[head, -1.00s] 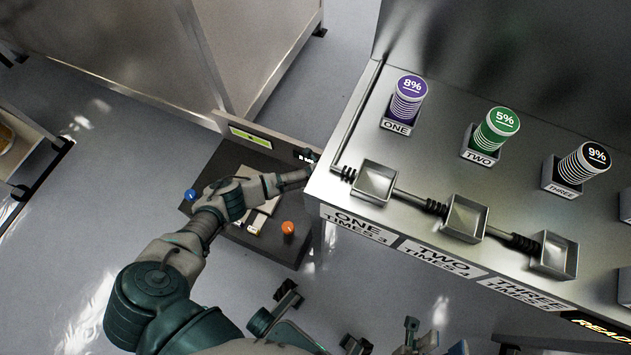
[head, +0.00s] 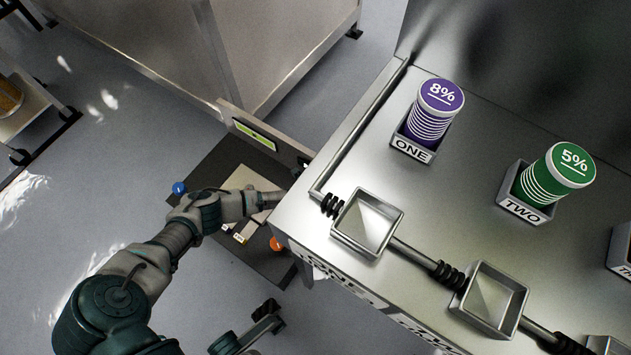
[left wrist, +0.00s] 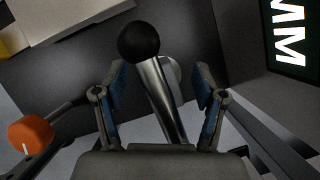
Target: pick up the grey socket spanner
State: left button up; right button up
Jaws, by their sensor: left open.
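A shiny grey metal shaft (left wrist: 162,98) with a round black end (left wrist: 139,42) shows in the left wrist view. In the head view my left gripper (head: 270,199) reaches over the dark stand, beside the metal machine. The hand hides what lies below it there, and no spanner can be made out.
The dark stand (head: 205,178) carries a blue knob (head: 179,188) and an orange knob (head: 276,244); the orange one also shows in the left wrist view (left wrist: 31,135). The metal machine (head: 410,215), with purple and green canisters, stands close on the right. Grey floor lies open at left.

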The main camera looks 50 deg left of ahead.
pick_arm(q)
jog(key=shift+a+f, duration=0.2)
jog(key=shift+f, duration=0.1)
jog(key=shift+w+r, duration=0.1)
jog(key=shift+r, duration=0.2)
grip_shut()
